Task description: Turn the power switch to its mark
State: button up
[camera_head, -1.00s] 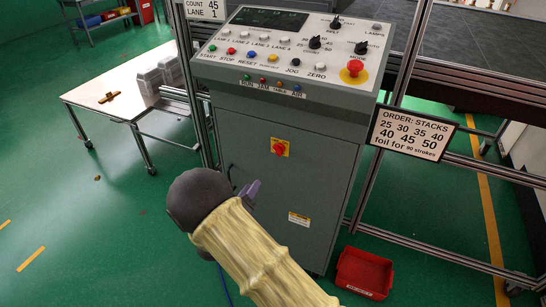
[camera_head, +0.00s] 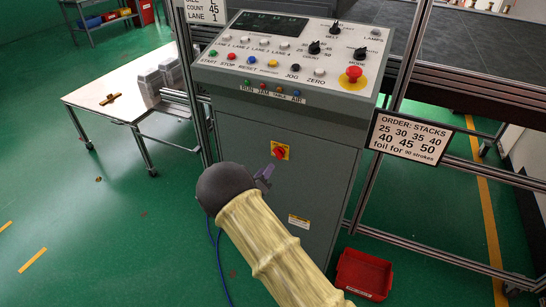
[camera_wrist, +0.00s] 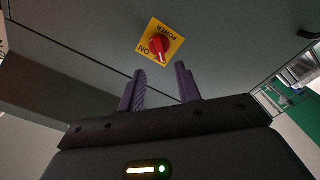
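The power switch is a red knob (camera_head: 279,154) on a yellow plate (camera_head: 287,146) on the grey cabinet front. In the wrist view the red knob (camera_wrist: 159,47) sits just beyond the fingertips, roughly centred between them. The plate (camera_wrist: 175,50) there reads ON and POWER, upside down. My gripper (camera_wrist: 160,72) is open, its two purple fingers apart with nothing between them. In the head view my gripper (camera_head: 265,174) is just below and left of the switch, its fingers mostly hidden by my wrist. The knob's exact angle is hard to tell.
A control panel (camera_head: 292,52) with buttons, knobs and a red stop button (camera_head: 353,73) tops the cabinet. A sign (camera_head: 412,136) hangs on the right frame. A red bin (camera_head: 363,273) stands on the floor, lower right. A low table (camera_head: 95,93) is at left.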

aim_at(276, 156)
jog(key=p+x, duration=0.1)
jog(key=x, duration=0.7)
jog(key=shift+c, duration=0.4)
grip_shut()
